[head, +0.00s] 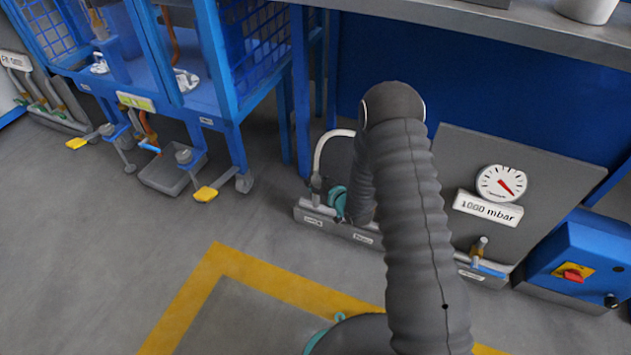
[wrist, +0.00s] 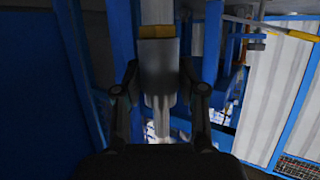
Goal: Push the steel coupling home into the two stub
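In the wrist view, a grey steel coupling (wrist: 157,90), a short upright cylinder, stands between the two fingers of my gripper (wrist: 159,78). The fingertips appear to touch it on both sides, so my gripper looks shut on it. A brass-coloured band (wrist: 155,32) sits directly above the coupling, with a pale pipe (wrist: 157,11) above that. A thinner pale stub (wrist: 162,125) shows below the coupling. I cannot tell how deep the coupling sits on either. In the head view, my sleeved arm hides the gripper, and the coupling is not seen.
Blue frame posts (wrist: 212,45) stand close on both sides of the gripper. A pale corrugated panel (wrist: 272,85) is at right. In the head view, a blue caged frame (head: 225,110), a grey panel with a gauge (head: 501,183) and a blue switch box (head: 578,265) surround open floor at left.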

